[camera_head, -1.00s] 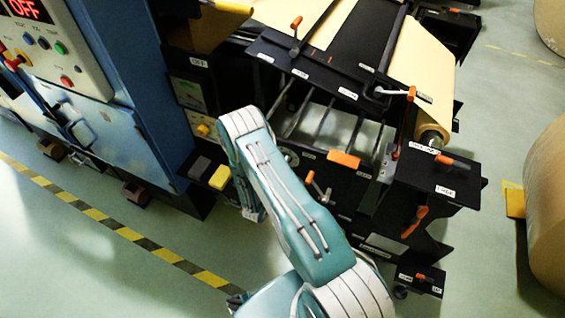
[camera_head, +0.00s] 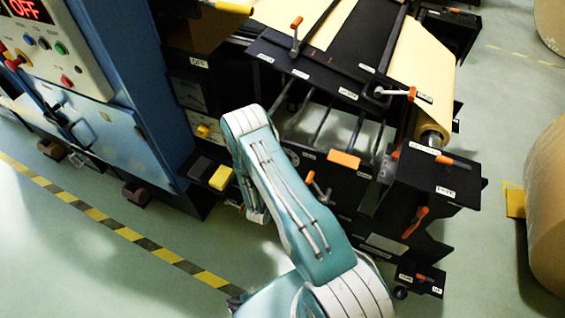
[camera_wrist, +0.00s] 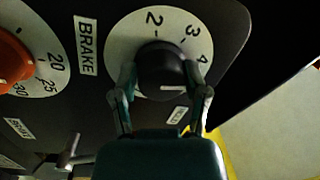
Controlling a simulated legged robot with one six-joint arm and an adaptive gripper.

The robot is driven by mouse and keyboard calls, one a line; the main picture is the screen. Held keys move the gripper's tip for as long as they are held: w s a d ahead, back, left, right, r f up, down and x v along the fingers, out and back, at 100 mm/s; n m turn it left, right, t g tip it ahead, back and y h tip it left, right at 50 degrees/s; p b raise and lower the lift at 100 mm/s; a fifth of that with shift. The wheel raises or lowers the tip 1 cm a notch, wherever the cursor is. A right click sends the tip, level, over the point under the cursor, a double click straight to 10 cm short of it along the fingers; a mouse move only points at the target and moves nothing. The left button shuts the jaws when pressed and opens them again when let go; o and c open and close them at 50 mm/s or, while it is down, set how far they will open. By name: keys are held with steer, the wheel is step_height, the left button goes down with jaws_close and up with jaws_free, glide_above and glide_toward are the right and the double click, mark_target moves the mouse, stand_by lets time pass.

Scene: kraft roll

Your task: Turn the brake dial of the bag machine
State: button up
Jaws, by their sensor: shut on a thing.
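The brake dial shows in the wrist view as a dark round knob (camera_wrist: 160,68) on a white numbered disc (camera_wrist: 122,38). The numbers 2, 3 and 4 are readable along its upper and right side. A white label reading BRAKE (camera_wrist: 86,46) is left of it. My gripper (camera_wrist: 160,85) is shut on the dark knob, one finger on each side. The knob's lower part and the lower disc are partly hidden by my gripper. In the head view my arm hides the dial, and the bag machine (camera_head: 310,60) stands around and behind it.
An orange knob (camera_wrist: 10,62) on another numbered disc sits left of the dial. A small metal lever (camera_wrist: 70,150) is below it. In the head view a blue cabinet (camera_head: 120,70) is at left, and a kraft roll (camera_head: 550,210) at right.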

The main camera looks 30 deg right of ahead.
steer(key=n, duration=0.6)
steer(key=shift+y, duration=0.4)
steer(key=n, duration=0.5)
steer(key=shift+n, duration=0.3)
steer(key=o, duration=1.1)
steer(key=shift+o, duration=0.2)
steer(key=v, duration=1.2)
